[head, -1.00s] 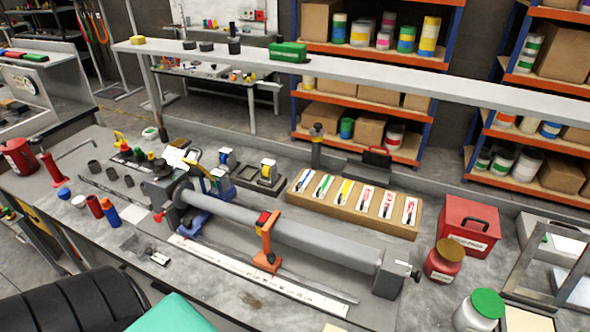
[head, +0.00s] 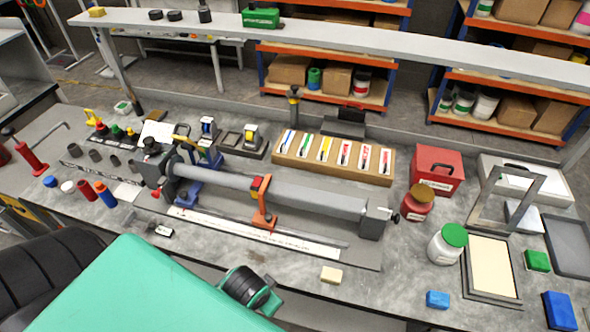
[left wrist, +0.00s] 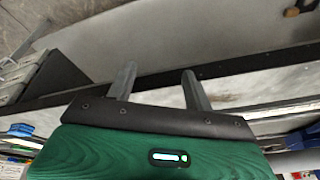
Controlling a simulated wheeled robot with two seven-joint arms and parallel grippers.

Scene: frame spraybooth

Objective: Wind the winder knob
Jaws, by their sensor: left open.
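A winder-like machine with a long grey roller (head: 290,192) lies across the bench in the head view. A dark knob (head: 151,144) tops its left end block. A small dark knob (head: 395,218) sticks out of its right end block (head: 375,218). I cannot tell which is the winder knob. My left gripper (left wrist: 158,70) shows in the left wrist view, its two grey fingers apart with nothing between them. The winder cannot be made out there. The left fingers do not show in the head view, and my right gripper is in neither view.
An orange support (head: 262,205) crosses the roller. Behind stands a wooden tray (head: 283,156) of labelled cards. A red box (head: 437,170), red jar (head: 417,203) and green-lidded jar (head: 447,245) stand right. A yellowish block (head: 331,275) lies on the otherwise fairly clear front bench.

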